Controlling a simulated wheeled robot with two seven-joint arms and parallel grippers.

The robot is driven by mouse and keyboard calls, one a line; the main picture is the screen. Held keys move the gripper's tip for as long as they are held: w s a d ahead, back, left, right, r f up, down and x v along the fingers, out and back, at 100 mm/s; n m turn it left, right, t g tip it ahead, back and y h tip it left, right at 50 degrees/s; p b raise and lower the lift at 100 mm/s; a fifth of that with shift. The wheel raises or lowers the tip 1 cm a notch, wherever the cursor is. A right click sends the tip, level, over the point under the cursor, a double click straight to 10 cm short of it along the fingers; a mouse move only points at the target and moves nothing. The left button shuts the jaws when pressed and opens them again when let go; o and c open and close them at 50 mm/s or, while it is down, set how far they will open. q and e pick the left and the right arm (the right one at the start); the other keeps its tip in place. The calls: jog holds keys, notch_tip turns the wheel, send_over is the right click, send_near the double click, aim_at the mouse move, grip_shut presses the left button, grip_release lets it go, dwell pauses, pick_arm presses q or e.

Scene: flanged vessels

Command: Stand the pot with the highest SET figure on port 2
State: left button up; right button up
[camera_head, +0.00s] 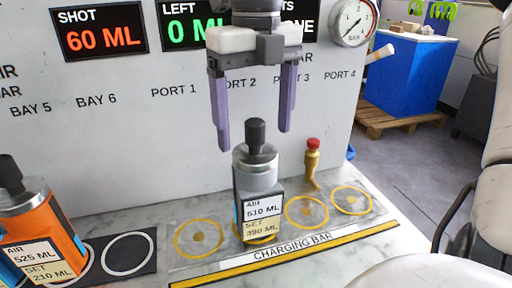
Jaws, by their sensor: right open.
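A dark pot with a silver top and black knob (260,182) stands upright at port 2, over the second yellow ring on the charging bar. Its label reads AIR 510 ML and what looks like SET 390 ML. My right gripper (254,141) is open above it, its purple fingers apart on either side of the knob, with nothing held. An orange pot (42,226) at the far left reads AIR 525 ML, SET 210 ML. My left gripper is not in view.
Rings for port 1 (199,238), port 3 (306,211) and port 4 (351,200) are empty. A red-topped yellow valve (312,162) stands behind port 3. An empty white bay ring (129,253) is left. Displays read SHOT 60 ML and LEFT 0 ML; the gripper partly covers the panel.

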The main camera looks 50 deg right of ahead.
notch_tip(320, 180, up, 4)
jog(key=shift+r, duration=0.25)
dwell(0.5)
